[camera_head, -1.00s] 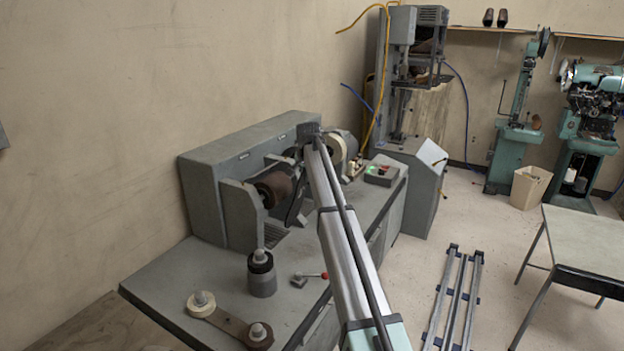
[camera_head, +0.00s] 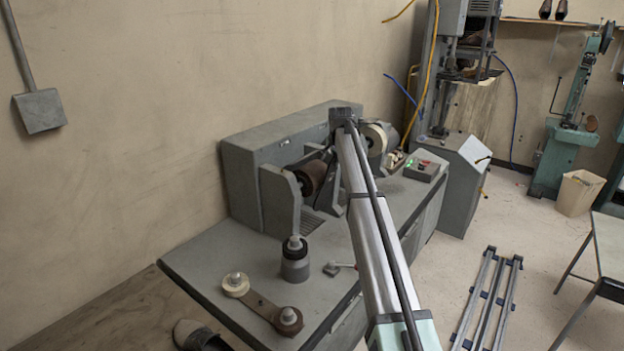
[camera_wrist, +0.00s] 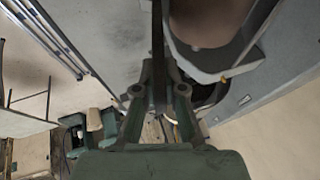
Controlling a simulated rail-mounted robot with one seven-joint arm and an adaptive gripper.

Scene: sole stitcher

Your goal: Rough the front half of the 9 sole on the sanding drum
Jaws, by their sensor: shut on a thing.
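The sanding drum (camera_head: 312,177) is a brown cylinder mounted at the front of the grey bench machine in the head view. A large brown rounded surface, which looks like the drum (camera_wrist: 208,22), fills the top right of the wrist view. My gripper (camera_wrist: 158,88) is shut on a thin dark strip, seen edge-on, which I take to be the sole (camera_wrist: 157,45). The strip runs up the picture just left of the brown surface; I cannot tell whether they touch. In the head view my arm hides most of the gripper, and no size mark can be read.
The grey machine housing (camera_head: 285,135) stands behind the drum. A pale wheel (camera_head: 378,140) and a control box (camera_head: 425,170) lie to the right. Rails (camera_head: 488,300) lie on the floor.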

